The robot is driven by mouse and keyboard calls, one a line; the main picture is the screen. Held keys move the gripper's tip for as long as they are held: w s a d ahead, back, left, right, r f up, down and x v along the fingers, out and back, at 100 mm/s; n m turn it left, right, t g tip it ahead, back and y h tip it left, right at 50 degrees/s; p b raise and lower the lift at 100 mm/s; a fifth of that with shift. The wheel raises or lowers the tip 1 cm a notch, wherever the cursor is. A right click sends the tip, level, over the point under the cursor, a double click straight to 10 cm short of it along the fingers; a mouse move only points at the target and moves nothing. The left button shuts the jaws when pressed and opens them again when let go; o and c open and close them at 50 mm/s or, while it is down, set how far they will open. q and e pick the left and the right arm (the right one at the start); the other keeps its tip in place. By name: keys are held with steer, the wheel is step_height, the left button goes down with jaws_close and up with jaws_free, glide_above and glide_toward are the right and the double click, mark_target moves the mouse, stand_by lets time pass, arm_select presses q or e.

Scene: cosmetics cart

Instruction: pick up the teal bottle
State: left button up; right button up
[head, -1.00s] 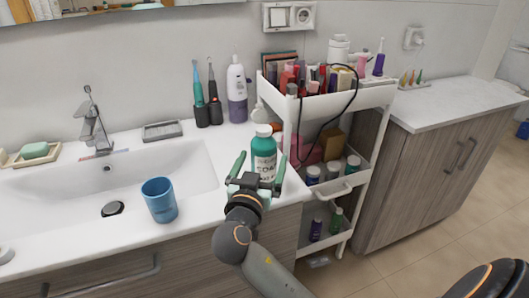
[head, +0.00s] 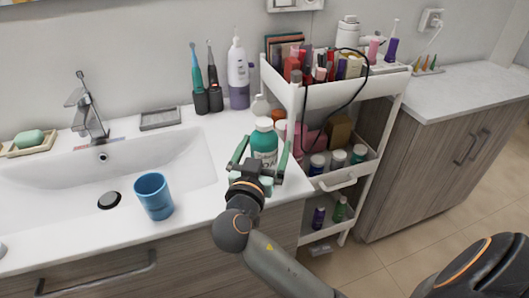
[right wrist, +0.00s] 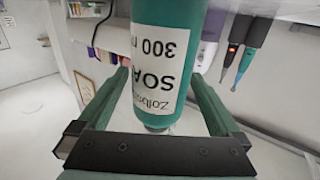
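The teal bottle (head: 264,146) with a white cap and a white label stands upright on the white counter, right of the sink. My right gripper (head: 264,150) is in front of it, with its two green fingers spread on either side of the bottle. In the right wrist view the bottle (right wrist: 165,60) shows upside down between the fingertips (right wrist: 160,76), and the fingers look open with gaps beside it. The bottle's lower part is partly hidden by the gripper in the head view. My left gripper is not in view.
A blue cup (head: 154,197) stands left of the gripper by the sink (head: 180,170). A white cart (head: 290,98) full of cosmetics is close on the right. Toothbrushes (head: 213,95) and a white-and-purple bottle (head: 238,80) stand behind. Bare counter lies between cup and gripper.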

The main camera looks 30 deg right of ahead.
jaws_close()
stand_by(0.7)
